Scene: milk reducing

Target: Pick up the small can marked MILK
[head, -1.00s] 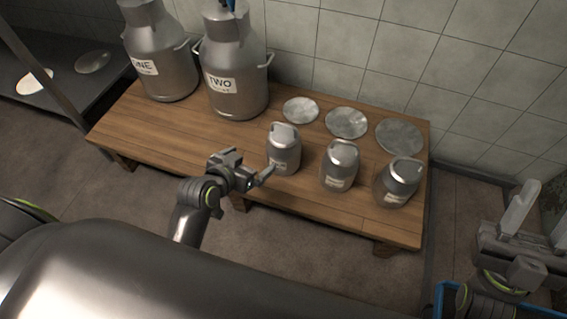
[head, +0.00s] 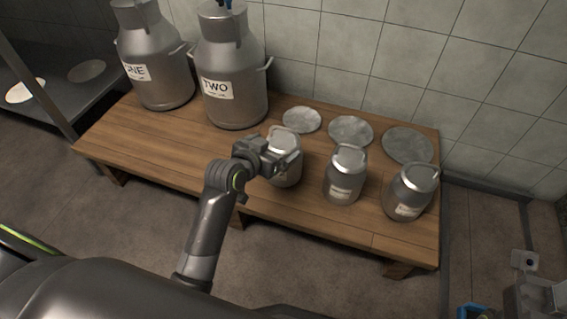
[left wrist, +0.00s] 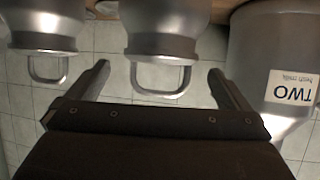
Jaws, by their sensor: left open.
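Three small metal cans with handled lids stand on the wooden table: a left can (head: 287,172), a middle can (head: 345,178) and a right can (head: 411,192). Their labels are too small to read, so I cannot tell which says MILK. My left gripper (head: 278,160) is open at the left can and partly covers it. In the left wrist view, upside down, the left can's lid and handle (left wrist: 163,45) lie between my open fingers (left wrist: 159,72), with no visible contact.
Large cans ONE (head: 155,70) and TWO (head: 230,85) stand at the table's back left. Three round metal discs lie behind the small cans, by the tiled wall: left (head: 301,119), middle (head: 350,131), right (head: 407,145). The table's (head: 180,150) front left is clear.

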